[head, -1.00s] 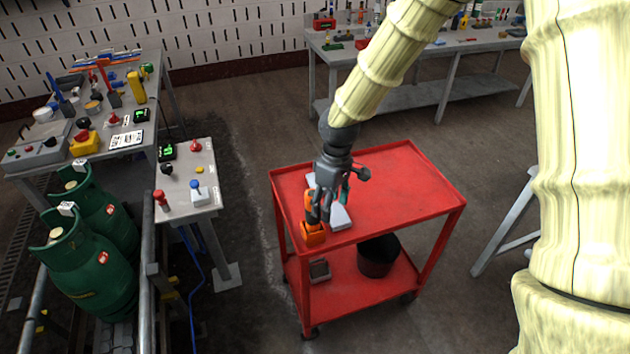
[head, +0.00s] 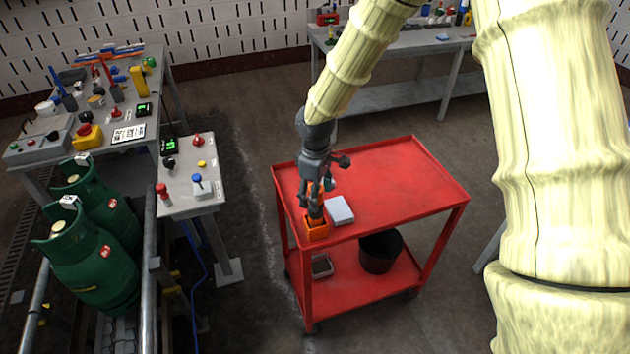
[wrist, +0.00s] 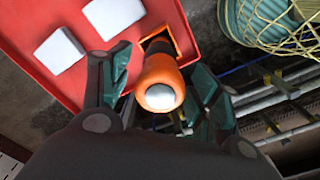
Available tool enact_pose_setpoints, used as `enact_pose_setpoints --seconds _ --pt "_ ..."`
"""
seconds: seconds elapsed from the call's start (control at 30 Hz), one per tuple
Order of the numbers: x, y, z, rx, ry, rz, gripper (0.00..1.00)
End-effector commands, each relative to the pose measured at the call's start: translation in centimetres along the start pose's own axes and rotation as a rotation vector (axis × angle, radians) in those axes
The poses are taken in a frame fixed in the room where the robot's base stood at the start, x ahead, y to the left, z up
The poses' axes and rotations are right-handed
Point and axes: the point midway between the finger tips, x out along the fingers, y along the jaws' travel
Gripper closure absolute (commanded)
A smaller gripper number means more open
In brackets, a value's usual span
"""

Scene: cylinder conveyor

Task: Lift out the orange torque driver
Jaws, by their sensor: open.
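The orange torque driver (wrist: 160,83) points up at the wrist camera, its round light cap facing me. It stands at an orange holder (head: 316,231) near the front left corner of the red cart (head: 400,180). My gripper (head: 314,200) is above the holder and hides most of the driver in the head view. In the wrist view my open gripper (wrist: 160,95) has one green-padded finger on each side of the driver's handle. Gaps show between the handle and both fingers.
A pale block (head: 340,210) lies on the cart right beside the holder, and the wrist view shows two pale blocks. A dark bucket (head: 379,251) stands on the lower shelf. Green gas cylinders (head: 88,250) and a control table (head: 190,180) are to the left.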

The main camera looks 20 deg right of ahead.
Motion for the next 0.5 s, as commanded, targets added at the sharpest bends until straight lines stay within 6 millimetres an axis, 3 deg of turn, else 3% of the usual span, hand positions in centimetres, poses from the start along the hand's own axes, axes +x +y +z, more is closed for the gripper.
enact_pose_setpoints --seconds 0.2,0.5 --pt "2.5 -0.1 0.0 -0.002 -0.001 -0.001 0.38" --pt "4.3 0.0 0.0 -0.002 0.000 0.000 0.38"
